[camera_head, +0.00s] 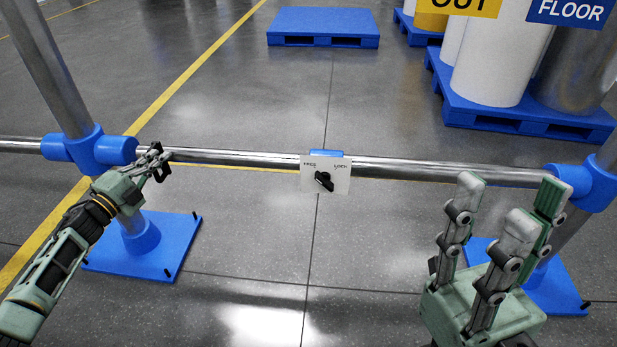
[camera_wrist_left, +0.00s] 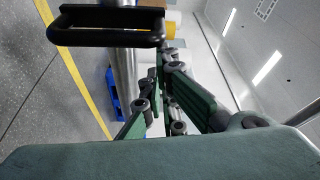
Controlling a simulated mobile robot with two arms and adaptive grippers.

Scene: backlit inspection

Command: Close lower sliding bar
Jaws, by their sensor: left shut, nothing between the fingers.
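The lower sliding bar (camera_head: 230,157) is a shiny metal tube running across the head view between a blue fitting on the left post (camera_head: 100,150) and one on the right post (camera_head: 590,185). A white plate (camera_head: 340,182) marked with LOCK at its right hangs mid-bar, with a black knob (camera_head: 323,181). My left gripper (camera_head: 157,163) is shut and empty at the bar's left end, beside the blue fitting; contact is unclear. The left wrist view shows a black handle (camera_wrist_left: 110,39) close to its fingers (camera_wrist_left: 165,115). My right gripper (camera_head: 510,205) is open and empty near the bar's right end.
Blue foot plates (camera_head: 180,238) carry the posts. Beyond the bar are a blue pallet (camera_head: 322,22) and another pallet (camera_head: 480,112) with large cylinders (camera_head: 495,65). Yellow lines mark the floor. The grey floor in front of mid-bar is clear.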

